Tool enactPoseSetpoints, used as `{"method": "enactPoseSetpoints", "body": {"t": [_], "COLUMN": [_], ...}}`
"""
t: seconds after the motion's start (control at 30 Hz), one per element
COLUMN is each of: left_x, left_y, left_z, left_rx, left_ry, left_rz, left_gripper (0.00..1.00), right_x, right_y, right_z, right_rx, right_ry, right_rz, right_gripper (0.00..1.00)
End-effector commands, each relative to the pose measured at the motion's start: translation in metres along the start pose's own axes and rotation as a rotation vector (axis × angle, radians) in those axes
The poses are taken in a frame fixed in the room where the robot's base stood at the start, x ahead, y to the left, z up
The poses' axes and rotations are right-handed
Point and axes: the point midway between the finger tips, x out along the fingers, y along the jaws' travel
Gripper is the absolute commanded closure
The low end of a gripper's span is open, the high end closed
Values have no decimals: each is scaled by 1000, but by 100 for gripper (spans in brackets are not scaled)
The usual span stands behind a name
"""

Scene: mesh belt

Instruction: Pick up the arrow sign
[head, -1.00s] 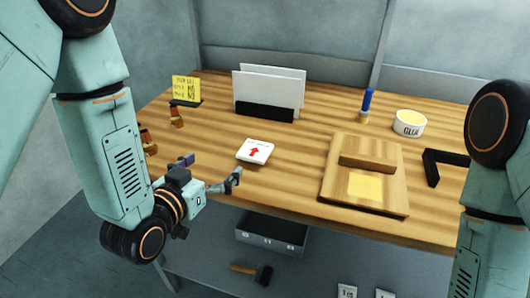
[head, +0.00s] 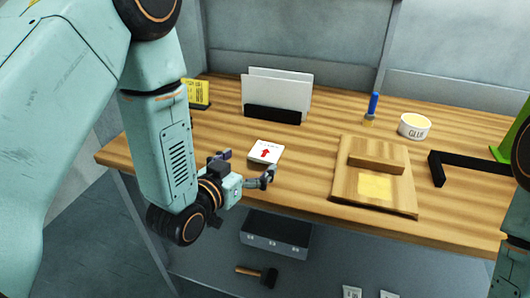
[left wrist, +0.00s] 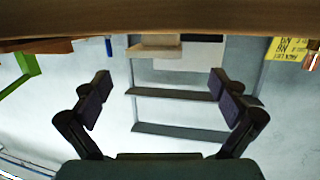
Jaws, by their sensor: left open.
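The arrow sign (head: 266,152) is a small flat white plate with a red arrow, lying on the wooden table (head: 310,150) near its front edge. My left gripper (head: 246,166) is open and empty, just in front of the sign, with its fingers pointing toward it. One finger is at the sign's left and the other at its front right. In the left wrist view both open fingers (left wrist: 162,103) show with nothing between them, and I cannot make out the sign there. My right gripper is out of view.
A wooden board with a block (head: 345,195) lies to the right. A file holder with white sheets (head: 272,115) stands behind the sign. A glue tub (head: 414,126), a blue-handled brush (head: 372,108) and a black angle piece (head: 437,170) are farther right. A grey bin (head: 275,236) sits below.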

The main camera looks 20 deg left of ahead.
Motion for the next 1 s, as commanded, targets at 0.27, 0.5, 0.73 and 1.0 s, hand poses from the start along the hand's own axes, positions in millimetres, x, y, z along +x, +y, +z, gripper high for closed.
{"method": "enactPoseSetpoints", "body": {"t": [0.27,0.5,0.73,1.0], "left_x": [38,48,48,48], "left_y": [2,2,2,2], "left_z": [3,3,3,3], "left_rx": [3,1,2,2], "left_ry": [1,0,0,0], "left_rz": [3,4,5,5], "left_gripper": [2,2,10,33], "right_x": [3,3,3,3], "right_y": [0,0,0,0], "right_z": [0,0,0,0], "right_rx": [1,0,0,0], "right_ry": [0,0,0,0], "right_rz": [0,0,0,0], "right_gripper": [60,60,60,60]}}
